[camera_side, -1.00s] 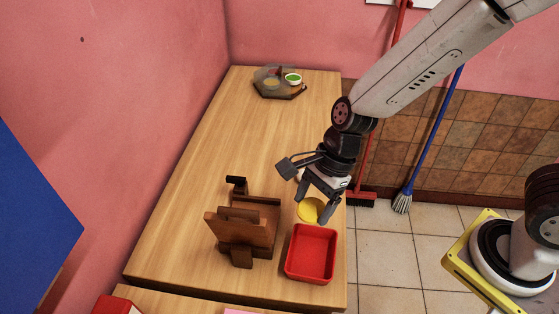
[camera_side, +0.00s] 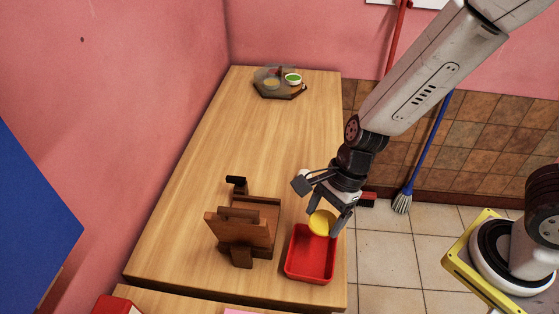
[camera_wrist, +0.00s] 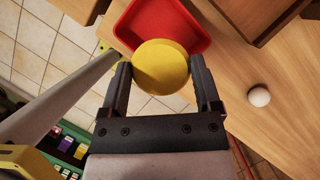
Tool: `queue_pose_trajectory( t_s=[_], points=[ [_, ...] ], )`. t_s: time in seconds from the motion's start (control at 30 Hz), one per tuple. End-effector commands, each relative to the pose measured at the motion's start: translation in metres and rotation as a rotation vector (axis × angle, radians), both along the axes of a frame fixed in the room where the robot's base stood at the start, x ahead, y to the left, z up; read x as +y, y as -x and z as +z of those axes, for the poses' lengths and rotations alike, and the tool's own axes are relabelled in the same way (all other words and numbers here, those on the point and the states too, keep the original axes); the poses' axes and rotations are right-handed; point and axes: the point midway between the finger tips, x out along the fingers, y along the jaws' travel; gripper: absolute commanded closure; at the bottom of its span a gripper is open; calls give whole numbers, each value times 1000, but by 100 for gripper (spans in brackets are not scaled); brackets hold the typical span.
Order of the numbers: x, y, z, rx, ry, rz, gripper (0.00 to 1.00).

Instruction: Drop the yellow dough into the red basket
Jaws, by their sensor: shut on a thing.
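The yellow dough (camera_side: 321,222) is a round, flat-faced disc. My gripper (camera_side: 322,224) is shut on it, with one finger on each side. In the wrist view the dough (camera_wrist: 161,66) sits between the fingertips of my gripper (camera_wrist: 161,75) and covers part of the red basket. The red basket (camera_side: 311,272) is a shallow open tray on the wooden table near its front right edge. In the side view the dough overlaps the basket's back rim. The basket's rim also shows in the wrist view (camera_wrist: 205,40). The part of the basket I see is empty.
A brown wooden stand (camera_side: 240,232) is close left of the basket. A white ball (camera_wrist: 259,96) lies on the table in the wrist view. A dark tray (camera_side: 265,92) with small bowls sits at the table's far end. The middle of the table (camera_side: 260,140) is clear.

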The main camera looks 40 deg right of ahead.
Motion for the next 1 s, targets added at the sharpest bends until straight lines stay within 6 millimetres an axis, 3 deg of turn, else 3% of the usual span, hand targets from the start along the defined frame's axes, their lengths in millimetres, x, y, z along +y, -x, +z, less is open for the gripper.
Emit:
queue_pose_trajectory(
  t_s=[0.3, 0.8, 0.83, 0.87, 1.0],
  points=[
    [0, 0, -25, 2, 1, 1, 86],
    [0, 0, -32, 0, 2, 1, 86],
    [0, 0, -32, 0, 2, 1, 10],
    [0, 0, -32, 0, 2, 1, 0],
    [0, 0, -32, 0, 2, 1, 0]
  ],
)
